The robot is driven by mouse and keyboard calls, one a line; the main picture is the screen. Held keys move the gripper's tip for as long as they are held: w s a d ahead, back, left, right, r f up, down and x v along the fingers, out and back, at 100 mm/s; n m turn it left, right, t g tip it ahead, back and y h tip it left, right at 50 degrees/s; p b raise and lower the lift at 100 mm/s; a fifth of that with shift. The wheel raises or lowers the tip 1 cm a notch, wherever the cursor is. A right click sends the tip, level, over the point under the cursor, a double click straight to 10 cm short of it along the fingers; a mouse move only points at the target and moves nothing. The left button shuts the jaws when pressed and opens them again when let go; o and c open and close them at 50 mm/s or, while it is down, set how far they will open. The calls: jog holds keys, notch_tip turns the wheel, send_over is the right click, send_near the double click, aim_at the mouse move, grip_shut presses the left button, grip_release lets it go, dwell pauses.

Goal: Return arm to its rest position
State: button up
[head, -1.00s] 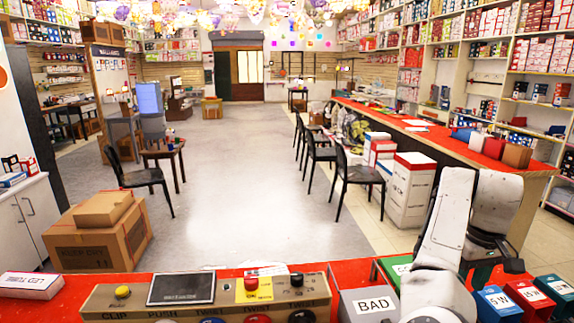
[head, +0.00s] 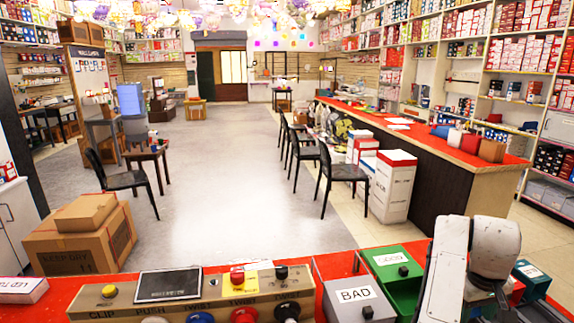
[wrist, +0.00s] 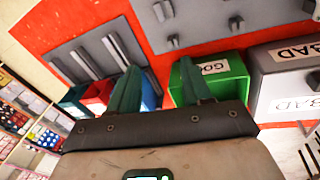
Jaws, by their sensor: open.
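My white arm (head: 446,266) is folded at the lower right of the head view, above the red-topped counter. My gripper (wrist: 159,68) shows in the wrist view with two green fingers spread apart and nothing between them. It is open. The gripper is not clearly visible in the head view, where my arm links cover that area. In the wrist view the fingers point toward the green bin (wrist: 238,72) and the coloured bins at the left; I cannot tell the distance to them.
The green bin (head: 393,268) and grey BAD box (head: 352,294) stand left of my arm. A control panel (head: 205,286) with buttons and a screen is on the counter. Beyond are cardboard boxes (head: 85,245), black chairs (head: 340,172) and open floor (head: 220,180).

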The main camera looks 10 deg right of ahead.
jog(key=s+a+f, duration=0.1)
jog(key=s+f, duration=0.1)
jog(key=s, duration=0.1)
jog(key=s+a+f+t+h, duration=0.1)
jog(key=s+f, duration=0.2)
jog(key=s+a+f+t, duration=0.1)
jog(key=s+a+f, duration=0.1)
jog(key=s, duration=0.1)
jog(key=shift+f+h, duration=0.35)
jog(key=shift+h, duration=0.05)
jog(key=shift+n+t+y, duration=0.6)
jog(key=shift+t+y, duration=0.1)
jog(key=shift+t, duration=0.2)
jog(key=s+a+f, duration=0.1)
jog(key=a, duration=0.1)
jog(key=s+a+f, duration=0.1)
jog(key=s+a, duration=0.1)
jog(key=a, duration=0.1)
jog(key=s+a, duration=0.2)
jog(key=shift+s+a+f, duration=0.2)
jog(key=shift+f, duration=0.2)
jog(key=s+a+y, duration=0.3)
jog(key=s+a, duration=0.4)
jog(key=a, duration=0.2)
jog(key=s+d+f+g, duration=0.1)
jog(key=s+f+g, duration=0.2)
jog(key=s+f, duration=0.4)
jog(key=s, duration=0.3)
jog(key=shift+s+d+g+h, duration=0.15)
jog(key=shift+g+h, duration=0.15)
